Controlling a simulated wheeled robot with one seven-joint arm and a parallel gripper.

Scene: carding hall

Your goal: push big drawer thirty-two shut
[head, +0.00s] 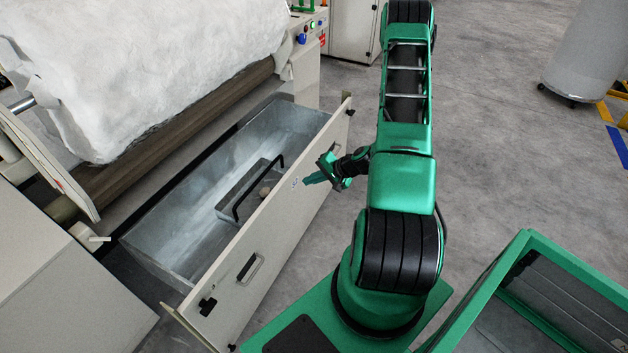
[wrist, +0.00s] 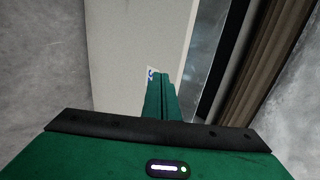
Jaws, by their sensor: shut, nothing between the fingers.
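The big drawer (head: 268,228) stands pulled out from under the machine, its pale front panel facing my arm and its metal inside showing. A small label with blue marking sits on the panel; I cannot read its number. My gripper (head: 306,181) is shut and empty, its fingertips at the outer face of the panel beside the label. I cannot tell if they touch it. In the wrist view the shut fingers (wrist: 160,80) point at the panel (wrist: 125,45), just by the label (wrist: 152,72). The panel has a handle (head: 251,269) nearer the bottom left.
A white fibre roll (head: 140,60) hangs over a brown roller above the drawer. A grey cylinder (head: 590,50) stands far right. Open floor (head: 500,150) lies right of my arm.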

